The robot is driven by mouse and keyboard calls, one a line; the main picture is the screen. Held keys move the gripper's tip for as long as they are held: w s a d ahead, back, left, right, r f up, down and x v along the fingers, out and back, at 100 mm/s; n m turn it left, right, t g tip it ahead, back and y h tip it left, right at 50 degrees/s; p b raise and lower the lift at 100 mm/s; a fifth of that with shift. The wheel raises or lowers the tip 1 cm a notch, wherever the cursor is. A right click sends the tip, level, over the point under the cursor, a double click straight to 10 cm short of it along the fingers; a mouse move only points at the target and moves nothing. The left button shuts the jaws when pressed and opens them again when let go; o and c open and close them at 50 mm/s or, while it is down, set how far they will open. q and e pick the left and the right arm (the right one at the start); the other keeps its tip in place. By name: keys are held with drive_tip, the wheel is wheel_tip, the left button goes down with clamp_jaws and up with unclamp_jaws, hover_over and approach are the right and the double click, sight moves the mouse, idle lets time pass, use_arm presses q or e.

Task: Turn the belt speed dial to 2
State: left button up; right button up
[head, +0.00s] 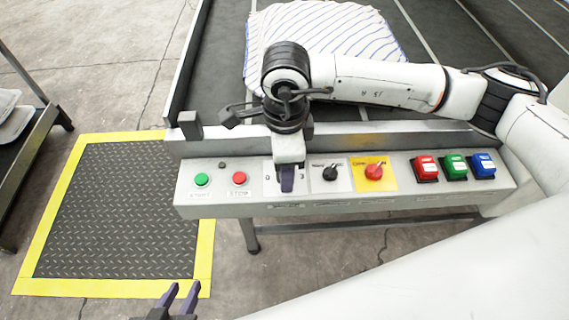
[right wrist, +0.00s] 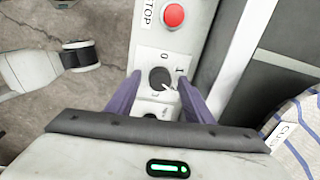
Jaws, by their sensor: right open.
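The belt speed dial (right wrist: 160,77) is a dark round knob on a white plate with numbers around it, beside the red STOP button (right wrist: 173,15). A small white mark shows at the knob's edge; I cannot read its setting surely. In the head view, my right gripper hides the knob, and the dial plate (head: 269,184) shows beside it. My right gripper (right wrist: 160,82) is open, one purple finger on each side of the knob; contact is unclear. My left gripper (head: 180,294) is open and empty at the bottom of the head view.
The panel also has a green START button (head: 201,180), a black selector (head: 330,173), a red knob on yellow (head: 374,171) and red, green and blue switches (head: 455,167). Striped fabric (head: 330,30) lies on the belt behind. A yellow-edged mat (head: 110,215) covers the floor left.

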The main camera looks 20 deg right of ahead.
drive_tip(key=shift+r, duration=0.1)
wheel_tip(320, 180, up, 10)
drive_tip(key=shift+s, duration=0.35)
idle(0.4)
